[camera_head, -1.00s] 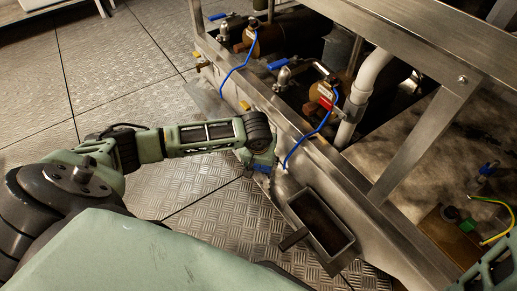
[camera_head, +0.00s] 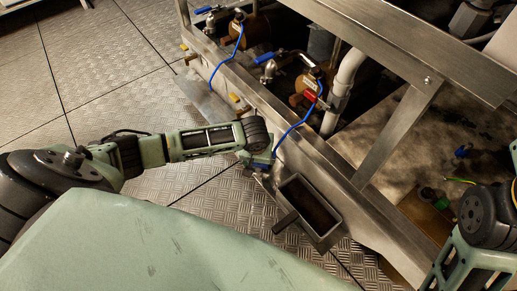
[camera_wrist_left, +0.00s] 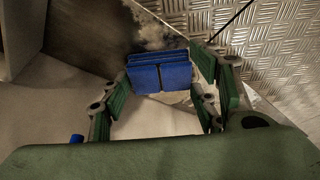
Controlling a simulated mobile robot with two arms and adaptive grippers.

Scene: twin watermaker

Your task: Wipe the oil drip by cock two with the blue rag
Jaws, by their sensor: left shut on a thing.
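The blue rag (camera_wrist_left: 160,75) is a folded blue block between the fingertips of my left gripper (camera_wrist_left: 158,95) in the left wrist view. My left gripper (camera_head: 262,166) is shut on it. In the head view this gripper is low beside the bench's front rail, just left of the metal trough; the rag is mostly hidden there. A valve with a blue lever (camera_head: 267,72) and one with a red handle (camera_head: 311,92) sit behind the rail; I cannot tell which is cock two. A dark mottled patch (camera_wrist_left: 150,32) shows beyond the rag; I cannot tell whether it is oil. My right gripper (camera_head: 470,268) is partly in view at lower right.
The metal trough (camera_head: 331,229) hangs on the rail, its handle sticking out to the left. A blue hose (camera_head: 298,125) drops from the red-handled valve close to my left gripper. A white pipe (camera_head: 345,88) and a slanted metal brace stand to the right. The plate floor (camera_head: 110,75) at left is clear.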

